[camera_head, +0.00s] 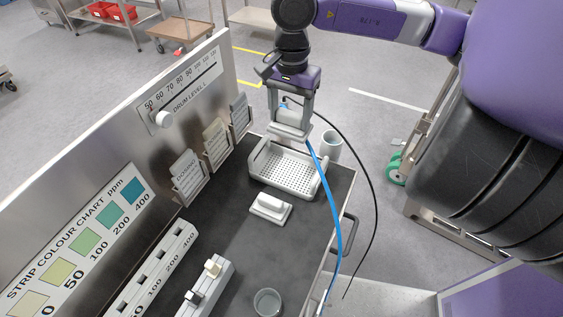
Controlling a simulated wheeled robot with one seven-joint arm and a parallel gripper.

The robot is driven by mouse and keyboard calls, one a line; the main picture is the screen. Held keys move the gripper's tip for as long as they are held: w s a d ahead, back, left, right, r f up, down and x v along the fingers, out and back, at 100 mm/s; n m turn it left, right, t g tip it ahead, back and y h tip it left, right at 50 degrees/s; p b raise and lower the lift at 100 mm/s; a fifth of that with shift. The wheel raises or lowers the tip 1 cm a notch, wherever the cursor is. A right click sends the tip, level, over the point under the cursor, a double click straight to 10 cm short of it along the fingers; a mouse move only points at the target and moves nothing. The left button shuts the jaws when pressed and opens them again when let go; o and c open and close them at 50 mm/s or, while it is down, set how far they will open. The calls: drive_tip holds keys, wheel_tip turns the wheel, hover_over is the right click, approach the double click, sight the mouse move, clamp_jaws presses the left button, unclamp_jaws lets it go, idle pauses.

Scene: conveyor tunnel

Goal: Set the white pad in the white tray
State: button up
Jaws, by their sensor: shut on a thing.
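My gripper (291,119) points down and is shut on a pale thing, which looks like the white pad (289,131). The fingers hide part of it. The white tray (323,186) is shallow, with a perforated floor and raised rim, and lies on the dark bench top. The held pad is above the tray's far side; whether it touches the tray cannot be told from this view. The tray floor in view is empty.
A white block on a flat base (270,208) lies in front of the tray. A grey cup (331,146) stands right of it. Card holders (188,177) line the upright panel at left. A blue cable (334,208) hangs across the tray's right edge.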

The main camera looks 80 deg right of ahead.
wheel_tip(320, 180, down, 16)
drive_tip(key=p, duration=0.2)
drive_tip(key=shift+p, duration=0.4)
drive_tip(key=shift+f, duration=0.55)
drive_tip(key=shift+f, duration=0.15)
drive_tip(key=o, duration=1.7)
